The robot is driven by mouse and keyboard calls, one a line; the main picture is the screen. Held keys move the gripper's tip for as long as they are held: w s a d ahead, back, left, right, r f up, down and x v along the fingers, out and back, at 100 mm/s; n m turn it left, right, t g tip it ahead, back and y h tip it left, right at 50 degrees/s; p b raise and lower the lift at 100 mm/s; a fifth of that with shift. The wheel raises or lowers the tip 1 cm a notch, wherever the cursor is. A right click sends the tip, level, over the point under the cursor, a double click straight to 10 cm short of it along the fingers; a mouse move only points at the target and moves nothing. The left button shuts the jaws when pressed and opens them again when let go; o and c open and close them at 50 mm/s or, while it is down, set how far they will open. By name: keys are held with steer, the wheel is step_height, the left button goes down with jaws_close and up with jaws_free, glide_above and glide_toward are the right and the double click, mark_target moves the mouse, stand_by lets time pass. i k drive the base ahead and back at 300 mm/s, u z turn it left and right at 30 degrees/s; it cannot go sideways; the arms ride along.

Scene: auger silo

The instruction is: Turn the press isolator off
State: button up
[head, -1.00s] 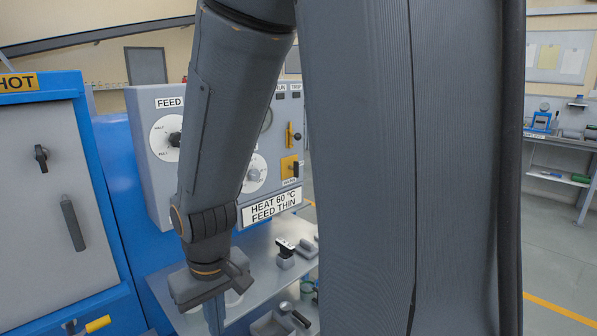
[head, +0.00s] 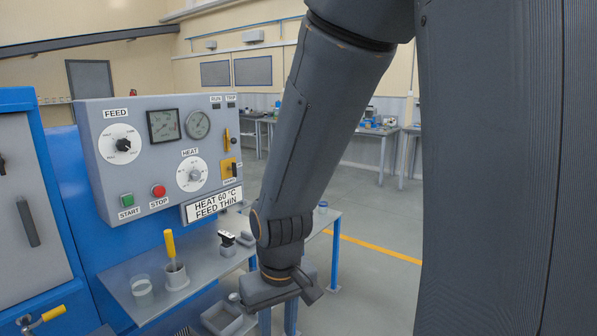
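A grey control panel (head: 150,120) stands at left of centre in the head view.
The panel also has a FEED dial (head: 120,144), a HEAT dial (head: 191,174), a green START button (head: 127,199) and a red STOP button (head: 158,190). A shelf below holds a yellow-handled tool (head: 170,245) in a pot. Open floor lies to the right.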

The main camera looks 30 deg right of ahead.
mark_target(234, 169)
steer(key=u, duration=0.6)
steer(key=k, duration=0.15)
steer(key=z, duration=1.65)
steer(key=i, duration=1.35)
steer(key=u, duration=0.85)
steer(key=i, duration=0.45)
steer(key=u, duration=0.45)
